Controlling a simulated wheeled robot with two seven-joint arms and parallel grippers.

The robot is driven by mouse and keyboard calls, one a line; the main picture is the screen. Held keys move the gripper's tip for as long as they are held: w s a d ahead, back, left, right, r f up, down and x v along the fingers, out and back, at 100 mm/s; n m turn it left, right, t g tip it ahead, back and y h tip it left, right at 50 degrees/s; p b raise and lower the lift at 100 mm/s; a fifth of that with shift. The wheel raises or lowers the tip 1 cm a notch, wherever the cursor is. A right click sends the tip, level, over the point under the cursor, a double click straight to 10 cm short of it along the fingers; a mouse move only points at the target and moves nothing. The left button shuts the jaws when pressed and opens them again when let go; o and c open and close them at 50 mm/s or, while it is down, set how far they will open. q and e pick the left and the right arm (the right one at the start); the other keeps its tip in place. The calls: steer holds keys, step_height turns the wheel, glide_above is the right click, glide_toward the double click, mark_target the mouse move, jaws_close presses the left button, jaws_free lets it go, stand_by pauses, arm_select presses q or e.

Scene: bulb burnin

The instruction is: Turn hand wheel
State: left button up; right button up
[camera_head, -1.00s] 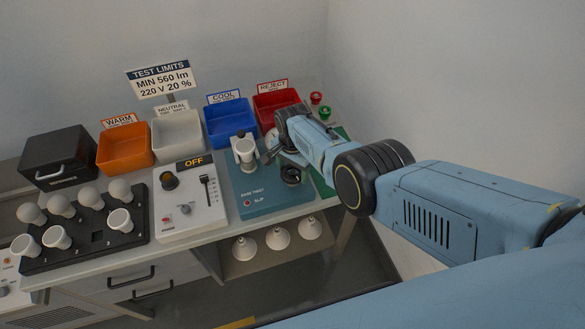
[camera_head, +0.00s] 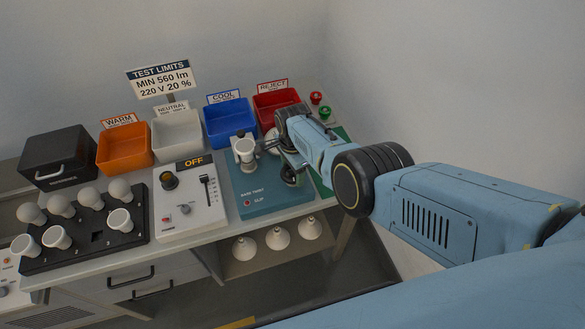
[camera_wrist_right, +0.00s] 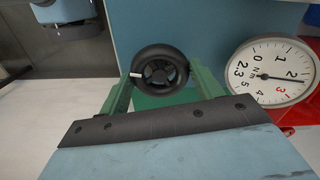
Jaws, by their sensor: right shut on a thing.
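The black hand wheel (camera_head: 289,178) is at the right side of the blue base twist unit (camera_head: 262,203), partly hidden by my right gripper (camera_head: 291,169). In the right wrist view the hand wheel (camera_wrist_right: 158,58) shows its spokes and a white mark at its left rim. The green fingers of my right gripper (camera_wrist_right: 157,82) are on either side of the wheel, shut on its rim. A round white dial in N·m (camera_wrist_right: 272,72) sits to the right, its needle pointing right, near the 2. A white holder (camera_head: 244,150) stands on the unit. My left gripper is out of view.
Orange (camera_head: 125,148), white (camera_head: 178,137), blue (camera_head: 230,121) and red (camera_head: 276,105) bins line the back. A panel reading OFF (camera_head: 190,200) and a black rack of bulbs (camera_head: 95,232) are to the left. A wall is close on the right.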

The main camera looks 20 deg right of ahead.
steer(key=o, duration=1)
step_height(320, 180, up, 6)
steer(key=p, duration=0.4)
step_height(320, 180, up, 7)
steer(key=p, duration=0.1)
steer(key=shift+r, duration=0.2)
